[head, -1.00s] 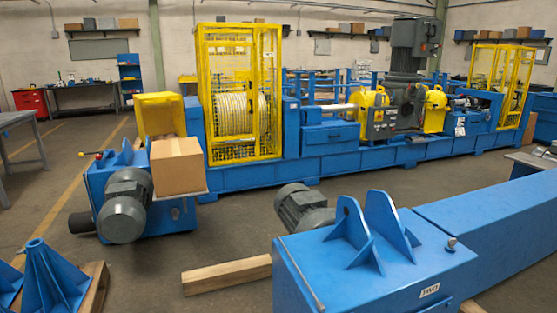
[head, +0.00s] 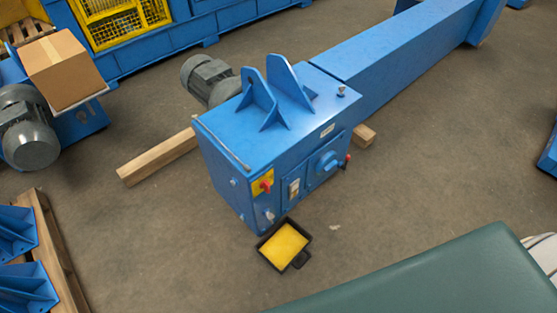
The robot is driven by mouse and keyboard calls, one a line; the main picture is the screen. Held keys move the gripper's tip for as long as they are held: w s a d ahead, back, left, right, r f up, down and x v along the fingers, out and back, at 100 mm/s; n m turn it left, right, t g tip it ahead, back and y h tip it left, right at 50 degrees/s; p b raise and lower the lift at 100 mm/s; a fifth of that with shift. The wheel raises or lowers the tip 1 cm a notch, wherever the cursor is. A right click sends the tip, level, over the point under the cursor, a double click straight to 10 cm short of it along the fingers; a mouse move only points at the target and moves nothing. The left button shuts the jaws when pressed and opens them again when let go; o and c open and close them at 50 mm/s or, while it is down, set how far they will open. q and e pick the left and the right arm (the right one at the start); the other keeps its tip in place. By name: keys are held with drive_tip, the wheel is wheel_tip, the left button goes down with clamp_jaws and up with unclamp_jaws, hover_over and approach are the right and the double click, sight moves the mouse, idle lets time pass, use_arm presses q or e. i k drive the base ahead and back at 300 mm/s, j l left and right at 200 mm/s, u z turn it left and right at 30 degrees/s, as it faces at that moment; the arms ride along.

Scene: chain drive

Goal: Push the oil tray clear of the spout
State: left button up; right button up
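The oil tray (head: 264,258) is a small black tray with yellow inside, on the floor in the head view. It lies at the foot of the near corner of a blue machine housing (head: 250,150). A small spout-like fitting (head: 269,215) shows low on the housing's front face, just above the tray's upper edge. Whether the tray is directly under it I cannot tell exactly. Neither of my grippers is in view.
A dark green padded surface (head: 440,280) fills the lower right. Wooden beams (head: 160,156) lie under the housing. A pallet (head: 55,260) with blue brackets stands at the lower left. A cardboard box (head: 62,65) sits at the upper left. Floor left of the tray is clear.

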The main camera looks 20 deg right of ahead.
sight(287, 240)
drive_tip(key=j+z, duration=0.4)
drive_tip(key=k+j+z, duration=0.15)
drive_tip(key=j+z, duration=0.25)
drive_tip(key=k+j+z, duration=0.1)
drive_tip(key=j+z, duration=0.15)
drive_tip(key=z, duration=0.15)
